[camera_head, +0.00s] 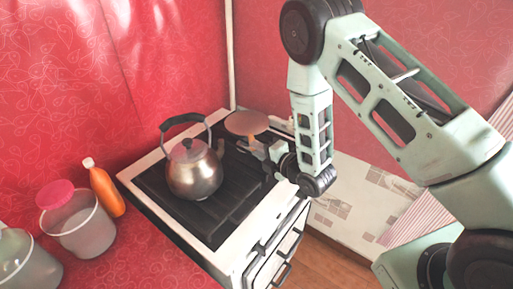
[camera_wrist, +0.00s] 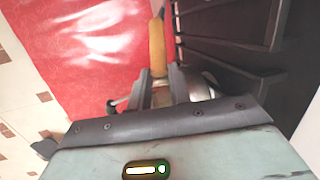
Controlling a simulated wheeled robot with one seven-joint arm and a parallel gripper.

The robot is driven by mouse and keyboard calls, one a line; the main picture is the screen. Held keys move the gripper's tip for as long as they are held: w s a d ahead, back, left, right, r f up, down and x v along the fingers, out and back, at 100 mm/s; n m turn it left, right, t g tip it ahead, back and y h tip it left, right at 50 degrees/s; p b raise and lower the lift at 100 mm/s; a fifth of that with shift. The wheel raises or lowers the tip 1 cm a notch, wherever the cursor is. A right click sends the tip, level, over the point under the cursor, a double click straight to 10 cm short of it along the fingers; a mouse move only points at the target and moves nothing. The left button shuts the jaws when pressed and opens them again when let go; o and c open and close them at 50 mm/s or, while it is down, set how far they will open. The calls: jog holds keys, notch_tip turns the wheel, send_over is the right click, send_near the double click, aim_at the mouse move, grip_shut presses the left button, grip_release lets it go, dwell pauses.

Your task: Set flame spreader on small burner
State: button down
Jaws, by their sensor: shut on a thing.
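The flame spreader (camera_head: 246,122) is a flat brown disc, held roughly level above the back right part of the stove top in the head view. My gripper (camera_head: 262,149) is shut on its near side. In the wrist view the spreader (camera_wrist: 157,45) shows nearly edge-on as a narrow tan shape beyond my gripper's fingers (camera_wrist: 162,86). The stove (camera_head: 213,218) has a dark top with grates, which also shows at the right of the wrist view (camera_wrist: 230,22). I cannot make out the small burner; the spreader, kettle and gripper cover parts of the top.
A metal kettle (camera_head: 194,174) with a black handle stands on the stove, close to the left of the spreader. An orange bottle (camera_head: 105,188) and a pink-lidded tub (camera_head: 80,228) stand on the red counter (camera_head: 145,260) at left. Red walls rise behind the stove.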

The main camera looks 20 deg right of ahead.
jog(key=shift+f+b, duration=1.45)
jog(key=shift+f, duration=1.5)
jog(key=shift+f+b, duration=0.45)
jog(key=c, duration=1.2)
grip_release()
jog(key=p+v, duration=0.4)
jog(key=v, duration=1.3)
jog(key=shift+s, duration=0.2)
jog(key=shift+d, duration=0.1)
